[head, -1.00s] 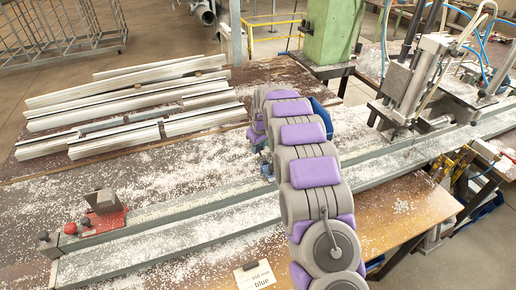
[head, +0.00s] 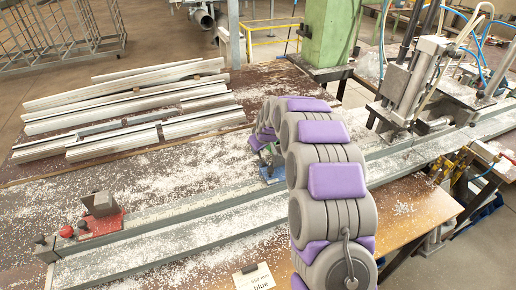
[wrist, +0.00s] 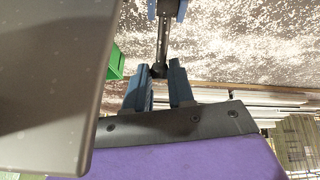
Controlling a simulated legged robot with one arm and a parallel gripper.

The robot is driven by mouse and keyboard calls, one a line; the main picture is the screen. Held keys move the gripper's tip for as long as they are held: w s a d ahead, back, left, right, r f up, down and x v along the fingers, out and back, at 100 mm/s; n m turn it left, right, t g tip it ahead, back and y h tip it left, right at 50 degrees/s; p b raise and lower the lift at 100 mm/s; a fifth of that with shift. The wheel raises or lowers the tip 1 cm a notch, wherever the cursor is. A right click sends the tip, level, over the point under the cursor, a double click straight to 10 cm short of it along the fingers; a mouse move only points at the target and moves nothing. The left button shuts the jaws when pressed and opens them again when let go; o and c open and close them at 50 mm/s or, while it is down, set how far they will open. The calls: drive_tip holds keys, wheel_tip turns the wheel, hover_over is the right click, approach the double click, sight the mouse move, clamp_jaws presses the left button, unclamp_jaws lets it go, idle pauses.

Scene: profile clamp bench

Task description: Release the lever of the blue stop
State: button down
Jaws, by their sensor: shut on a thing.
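The blue stop (head: 272,174) sits on the long grey rail, mostly hidden behind my arm in the head view. In the wrist view its blue body (wrist: 181,10) is at the top edge. A dark lever (wrist: 163,40) runs from it down to a round black knob (wrist: 158,71). My gripper (wrist: 159,68) has two blue fingers, one on each side of the knob, and is shut on the lever at its knob end. My arm hides the gripper's grasp in the head view.
A red stop (head: 101,222) with a red knob stands at the rail's left end. White profiles (head: 130,95) lie on the back of the table. A card reading "blue" (head: 254,277) stands in front. A green post (head: 328,35) and a clamp machine (head: 415,80) stand at back right.

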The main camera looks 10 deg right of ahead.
drive_tip(key=shift+f, duration=0.1)
drive_tip(key=c, duration=1)
unclamp_jaws()
drive_tip(key=shift+o, duration=0.2)
drive_tip(key=p+v, duration=0.3)
drive_tip(key=v, duration=1.4)
drive_tip(key=shift+r, duration=0.2)
drive_tip(key=s+a+m+g+h, duration=0.1)
drive_tip(key=s+m+g, duration=0.4)
drive_tip(key=s, duration=4.2)
drive_tip(key=shift+a+f+g, duration=0.5)
drive_tip(key=shift+g, duration=0.7)
